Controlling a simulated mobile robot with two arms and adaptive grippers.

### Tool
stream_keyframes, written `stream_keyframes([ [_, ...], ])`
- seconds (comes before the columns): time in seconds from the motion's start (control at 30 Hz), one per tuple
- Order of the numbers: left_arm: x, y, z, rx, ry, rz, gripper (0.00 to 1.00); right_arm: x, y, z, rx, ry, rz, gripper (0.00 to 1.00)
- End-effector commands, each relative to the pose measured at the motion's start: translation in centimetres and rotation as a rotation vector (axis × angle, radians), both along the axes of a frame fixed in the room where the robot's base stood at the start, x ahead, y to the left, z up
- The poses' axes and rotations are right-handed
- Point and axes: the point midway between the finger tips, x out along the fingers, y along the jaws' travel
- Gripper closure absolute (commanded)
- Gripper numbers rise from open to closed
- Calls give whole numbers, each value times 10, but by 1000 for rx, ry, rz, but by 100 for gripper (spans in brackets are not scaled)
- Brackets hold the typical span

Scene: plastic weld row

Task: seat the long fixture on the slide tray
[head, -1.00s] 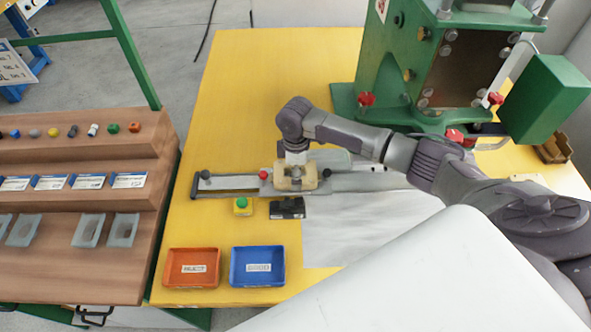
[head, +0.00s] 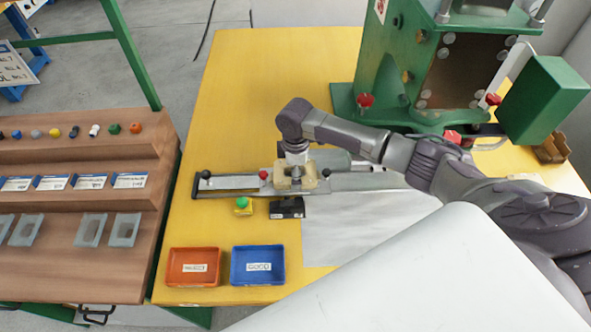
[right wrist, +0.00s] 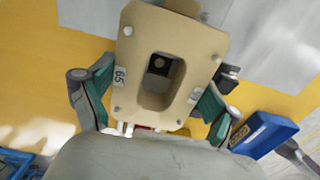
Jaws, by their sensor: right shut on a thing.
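The long fixture is a beige block with a slot through its middle and a "65" label (right wrist: 135,38). In the head view it (head: 309,183) is over the right part of the slide tray (head: 235,182), a grey metal rail assembly with a black handle at its left end. My right gripper (right wrist: 155,98) is shut on the fixture, with its green-padded fingers on both sides; it also shows in the head view (head: 296,166). I cannot tell whether the fixture touches the tray, since the gripper and fixture hide the contact. My left gripper is not in view.
An orange bin (head: 193,281) and a blue bin (head: 258,280) stand nearer. A green press (head: 400,70) stands behind on the right. The yellow table's back left is clear.

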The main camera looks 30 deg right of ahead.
Motion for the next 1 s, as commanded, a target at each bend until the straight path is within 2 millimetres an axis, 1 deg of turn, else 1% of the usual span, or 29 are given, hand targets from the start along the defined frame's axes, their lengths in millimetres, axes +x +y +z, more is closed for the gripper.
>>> stream_keyframes([
  [0.53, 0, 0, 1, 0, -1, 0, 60, 0, 0, -1, 0, 0, 0, 56],
  [1.0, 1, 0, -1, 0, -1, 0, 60, 0, 0, -10, 0, 0, 0, 56],
])
